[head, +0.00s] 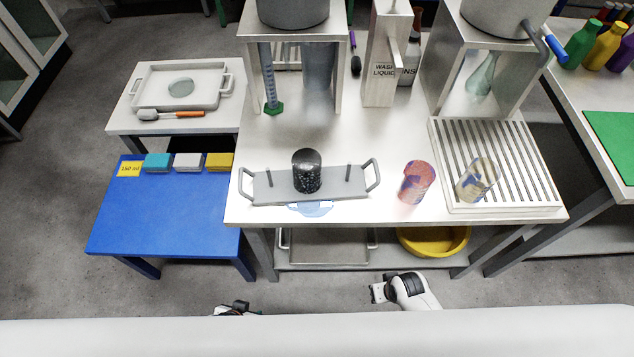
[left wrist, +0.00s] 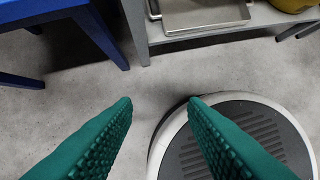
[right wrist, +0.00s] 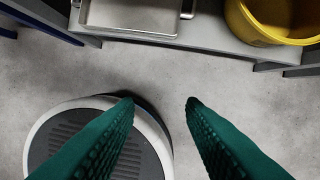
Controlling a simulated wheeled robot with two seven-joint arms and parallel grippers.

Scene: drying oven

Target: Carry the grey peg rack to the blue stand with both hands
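The grey peg rack (head: 335,182) stands near the front left edge of the white table in the head view. It has a handle loop at each end and upright pegs, and a dark speckled beaker (head: 307,170) sits on its middle. The blue stand (head: 165,220) is a low blue table to the left of the white table. My left gripper (left wrist: 160,103) is open and empty, low over the floor. My right gripper (right wrist: 160,100) is also open and empty, over the floor. Both are well in front of the table, apart from the rack; in the head view the left one is mostly hidden.
Teal, white and yellow blocks (head: 188,162) and a yellow "150 ml" label (head: 130,168) lie along the blue stand's back edge. A red-labelled beaker (head: 416,183) and a slatted drain tray (head: 515,205) are right of the rack. The blue stand's front is clear.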

